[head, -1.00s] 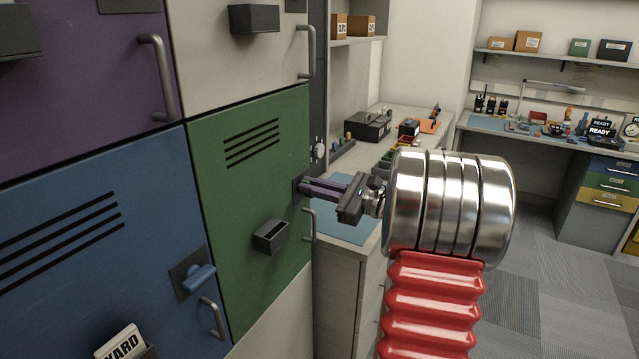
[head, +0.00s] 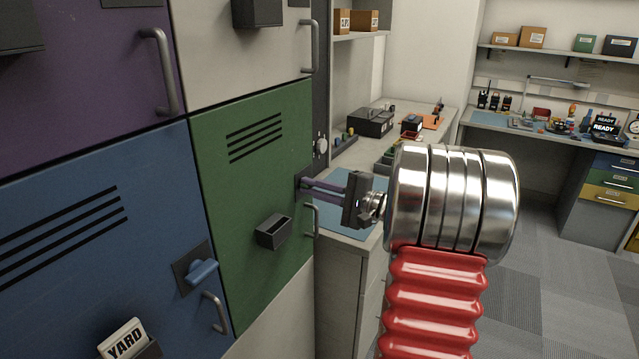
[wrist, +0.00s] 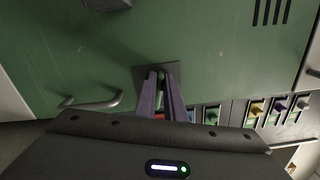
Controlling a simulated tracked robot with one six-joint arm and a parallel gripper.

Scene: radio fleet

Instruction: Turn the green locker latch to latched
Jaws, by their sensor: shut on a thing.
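The green locker door (head: 228,190) stands shut at the middle left of the head view and fills much of the wrist view (wrist: 90,45). Its latch (wrist: 161,77) shows as a small green piece on a dark plate (wrist: 140,74). My gripper (head: 305,184) reaches the door's right edge, its two purple fingers closed on the latch from both sides. In the head view the fingers hide the latch. The gripper's dark body is rolled, with its broad face nearly upright. The latch's exact angle is hard to tell.
The door's grey handle (head: 313,220) is just below the latch. A dark open holder (head: 274,232) juts from the green door. The blue locker (head: 90,255) with its blue latch (head: 202,272) is at lower left. A counter (head: 345,240) stands behind my gripper.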

